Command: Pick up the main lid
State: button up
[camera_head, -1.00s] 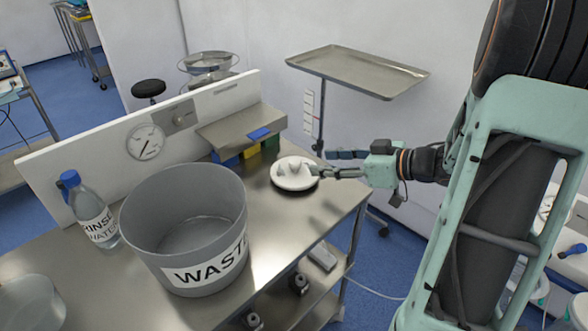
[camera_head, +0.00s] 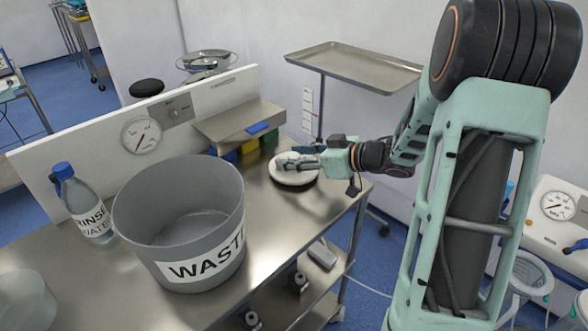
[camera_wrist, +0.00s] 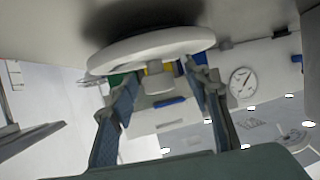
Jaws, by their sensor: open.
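The main lid, a round white disc with a raised knob, lies on the steel table (camera_head: 262,235) near its right end. The lid (camera_head: 292,178) also shows in the wrist view (camera_wrist: 150,50), where the picture is turned over and its knob points down. My gripper (camera_head: 297,162) reaches in from the right, low over the lid. In the wrist view my gripper (camera_wrist: 162,78) is open, with one finger on each side of the knob. I cannot tell whether either finger touches it. In the head view the fingers partly hide the knob.
A grey waste bin (camera_head: 133,232) stands left of the lid. A rinse water bottle (camera_head: 86,205) is farther left. A raised steel shelf (camera_head: 238,122) with coloured blocks beneath it is behind the lid. A steel tray (camera_head: 355,68) stands at the back right.

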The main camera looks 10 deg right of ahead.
grip_shut()
jog(key=shift+r, duration=0.1)
